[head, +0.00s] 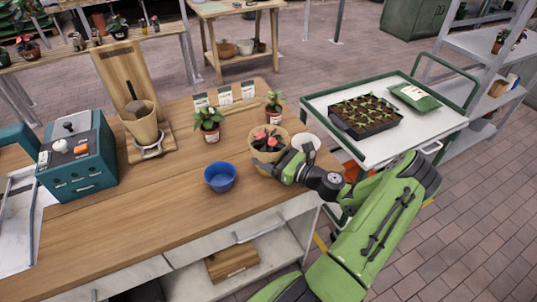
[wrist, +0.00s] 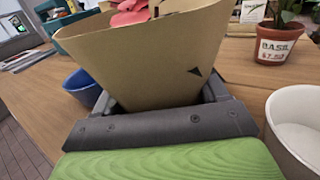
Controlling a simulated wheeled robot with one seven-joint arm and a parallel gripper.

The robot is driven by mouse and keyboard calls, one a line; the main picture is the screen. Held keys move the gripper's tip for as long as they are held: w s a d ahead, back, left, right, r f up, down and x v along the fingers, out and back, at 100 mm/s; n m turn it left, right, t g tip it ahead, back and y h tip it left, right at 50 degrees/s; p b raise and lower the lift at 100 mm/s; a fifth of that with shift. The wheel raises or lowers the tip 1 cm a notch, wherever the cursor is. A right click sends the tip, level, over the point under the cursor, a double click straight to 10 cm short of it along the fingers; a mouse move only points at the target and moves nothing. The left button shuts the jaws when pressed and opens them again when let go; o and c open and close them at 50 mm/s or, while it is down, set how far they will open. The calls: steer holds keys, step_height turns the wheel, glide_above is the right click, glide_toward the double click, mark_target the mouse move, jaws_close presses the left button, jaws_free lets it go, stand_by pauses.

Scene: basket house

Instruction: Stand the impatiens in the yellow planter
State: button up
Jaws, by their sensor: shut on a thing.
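The impatiens, with pink-red flowers (head: 268,138) and dark leaves, sits inside a flared tan-yellow pot (head: 258,158) at the right part of the wooden table. In the wrist view the pot (wrist: 145,60) fills the upper middle, with its flowers (wrist: 130,12) cut off at the top. My gripper (head: 280,172) is shut on the pot, low on its side. I cannot tell whether the pot touches the table, or whether it is itself the yellow planter. No other yellow planter shows clearly.
A blue planter (head: 220,176) stands left of the pot, and a white one (head: 303,141) close on its right. Potted plants (head: 208,122) and small cards (head: 224,95) stand behind. A teal machine (head: 78,155) is at the left. The front-left tabletop is clear.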

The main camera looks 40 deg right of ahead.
steer(key=o, duration=1.2)
steer(key=shift+s+f, duration=0.1)
steer(key=shift+f, duration=0.4)
steer(key=shift+o, duration=0.2)
steer(key=shift+r, duration=0.15)
steer(key=shift+r+p, duration=0.35)
steer(key=shift+r, duration=0.3)
steer(key=v, duration=1.2)
